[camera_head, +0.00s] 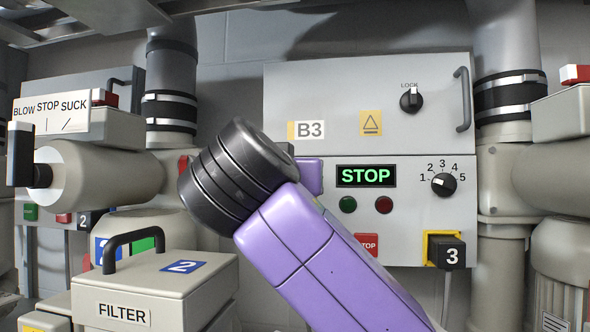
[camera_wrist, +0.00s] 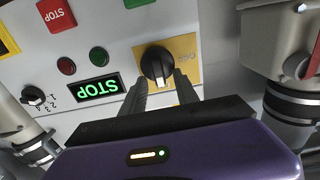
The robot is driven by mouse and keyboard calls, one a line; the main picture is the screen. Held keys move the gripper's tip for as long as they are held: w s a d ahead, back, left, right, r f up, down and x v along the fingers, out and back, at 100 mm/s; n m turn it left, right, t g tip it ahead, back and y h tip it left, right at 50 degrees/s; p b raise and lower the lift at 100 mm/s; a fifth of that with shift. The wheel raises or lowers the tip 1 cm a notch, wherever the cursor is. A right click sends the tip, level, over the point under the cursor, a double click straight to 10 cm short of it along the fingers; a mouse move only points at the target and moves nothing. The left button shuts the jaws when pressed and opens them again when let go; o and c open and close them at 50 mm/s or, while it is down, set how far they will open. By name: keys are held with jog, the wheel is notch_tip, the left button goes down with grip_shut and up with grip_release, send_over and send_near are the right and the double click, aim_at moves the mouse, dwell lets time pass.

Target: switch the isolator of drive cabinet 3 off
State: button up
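Drive cabinet 3 (camera_head: 400,215) is a light grey box on the wall, with a black "3" plug (camera_head: 452,252) at its lower right and a lit green STOP display (camera_head: 366,176). In the wrist view, turned upside down, its isolator (camera_wrist: 155,60) is a black rotary knob with a pale mark, on a yellow plate (camera_wrist: 185,52). My gripper (camera_wrist: 162,82) is open, its two grey fingers apart near the knob, one to each side in the picture. I cannot tell whether they touch it. In the head view my purple arm hides the isolator.
Above is panel B3 (camera_head: 350,90) with a LOCK knob (camera_head: 411,100) and a handle (camera_head: 463,98). Cabinet 3 also carries a speed knob (camera_head: 444,184) and a red STOP button (camera_head: 367,244). Ducts (camera_head: 505,110) flank it. A FILTER box (camera_head: 150,285) stands at lower left.

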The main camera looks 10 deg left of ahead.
jog(key=shift+w, duration=0.15)
grip_shut()
dwell(0.4)
jog(key=shift+a+f+n, duration=0.3)
jog(key=shift+a+n, duration=0.05)
jog(key=shift+n, duration=2.65)
jog(key=shift+a+f+n, duration=0.3)
jog(key=shift+n, duration=2.7)
jog(key=shift+a+f+n, duration=0.3)
jog(key=shift+a+n, duration=0.05)
jog(key=shift+n, duration=2.65)
jog(key=shift+f, duration=0.1)
